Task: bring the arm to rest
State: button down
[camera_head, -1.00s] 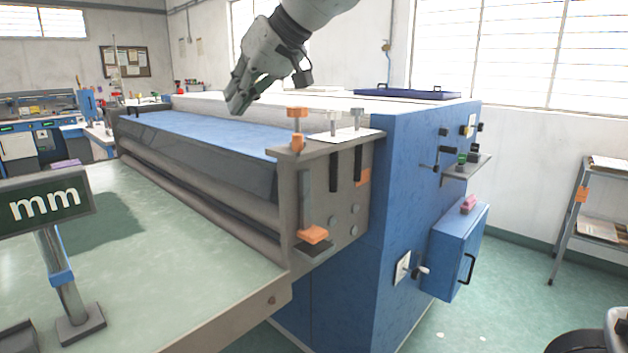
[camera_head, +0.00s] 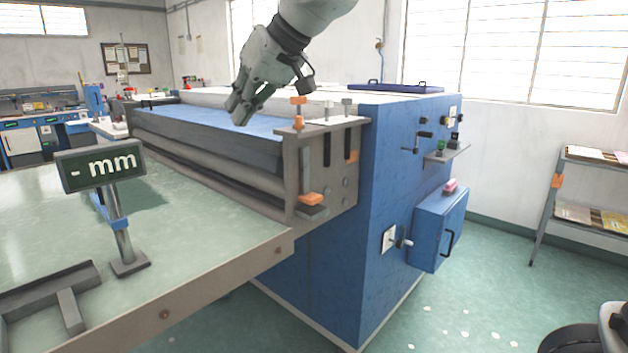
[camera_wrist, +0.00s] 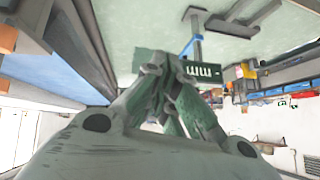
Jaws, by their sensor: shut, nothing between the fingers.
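My gripper (camera_head: 240,112) hangs from my arm at the top middle of the head view, pointing down and to the left. It appears in front of the blue top of the big machine (camera_head: 385,220); I cannot tell the gap between them. The fingers are shut with nothing between them. In the wrist view my gripper (camera_wrist: 172,75) fills the middle, with the green display sign behind it.
A display sign reading "- mm" (camera_head: 100,165) stands on the pale green table (camera_head: 200,270) at the left. Orange-handled clamps (camera_head: 298,122) rise at the machine's near end. A shelf rack (camera_head: 590,190) stands at the right. The floor between rack and machine is open.

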jog(key=s+d+f+m+h, duration=0.15)
jog(key=d+f, duration=0.25)
jog(key=d, duration=0.5)
jog(key=s+d+f+g+h, duration=0.1)
jog(key=s+d+f+h, duration=0.1)
jog(key=d+f, duration=0.45)
jog(key=s+d+f+m+h, duration=0.1)
jog(key=d+f, duration=0.2)
jog(key=d, duration=0.8)
jog(key=s+d+f+m+h, duration=0.1)
jog(key=s+d+m, duration=0.1)
jog(key=d, duration=0.5)
jog(key=s+d+f+m+h, duration=0.1)
jog(key=s+d+m, duration=0.1)
jog(key=s+d, duration=0.3)
jog(key=s+d+f+m+t+h, duration=0.1)
jog(key=s+d, duration=0.3)
jog(key=d, duration=0.6)
jog(key=shift+d+f+m, duration=0.25)
jog(key=shift+f+m, duration=0.35)
jog(key=shift+m, duration=0.15)
